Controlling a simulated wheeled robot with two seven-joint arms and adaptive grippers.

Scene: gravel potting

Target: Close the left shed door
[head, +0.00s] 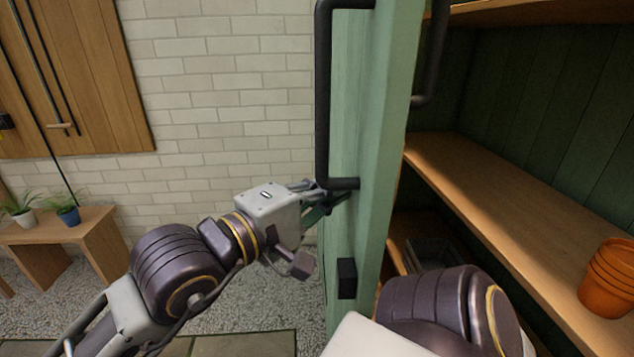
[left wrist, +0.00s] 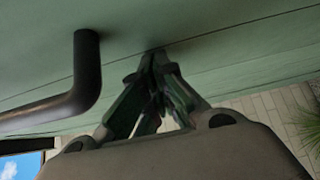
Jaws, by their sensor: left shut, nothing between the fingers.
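The left shed door (head: 376,140) is green and stands open, seen nearly edge-on in the middle of the head view. A long black handle (head: 323,100) is on its left face; its lower bend also shows in the left wrist view (left wrist: 88,75). My left gripper (head: 328,199) is shut and empty, at the door's left face just below the handle's lower end. In the left wrist view its fingertips (left wrist: 155,62) are close together at the green door surface, beside the handle; I cannot tell if they touch it. My right gripper is not in view.
Right of the door is the shed inside, with a wooden shelf (head: 480,190) holding stacked terracotta pots (head: 608,280). A small black block (head: 347,278) is low on the door. A wooden bench (head: 95,232) with potted plants stands left, by a brick wall (head: 220,100).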

